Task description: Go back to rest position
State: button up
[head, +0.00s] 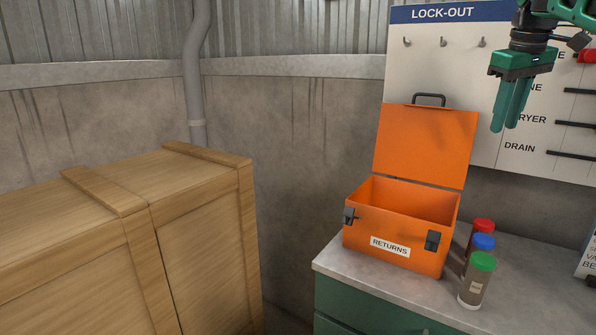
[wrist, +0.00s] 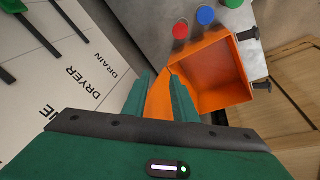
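My green gripper (head: 504,127) hangs in the air at the upper right of the head view, fingers pointing down, in front of the lock-out board (head: 440,90). In the wrist view its two fingers (wrist: 161,88) stand apart with nothing held between them; the orange box lid shows through the gap. The orange RETURNS box (head: 402,249) stands on the bench below and left of the gripper, with its lid (head: 425,145) raised. The wrist view looks into the box (wrist: 217,85), which appears empty.
Red (head: 482,227), blue (head: 483,243) and green-capped (head: 474,280) bottles stand right of the box on the grey bench (head: 530,300). A large wooden crate (head: 200,240) fills the left. The board carries hooks (head: 445,42) and black levers (head: 570,154).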

jog(key=s+a+f+m+g, duration=0.1)
jog(key=s+f+m, duration=0.2)
jog(key=s+f, duration=0.7)
jog(key=s+a+f+m+g+y, duration=0.1)
jog(key=s+a+f+m, duration=0.1)
jog(key=s+f, duration=0.9)
jog(key=s+a+f+m+g, duration=0.1)
jog(key=s+f+m, duration=0.3)
jog(key=s+f, duration=0.7)
jog(key=s+a, duration=0.1)
jog(key=s, duration=0.2)
jog(key=shift+f+y, duration=0.15)
jog(key=shift+y, duration=0.15)
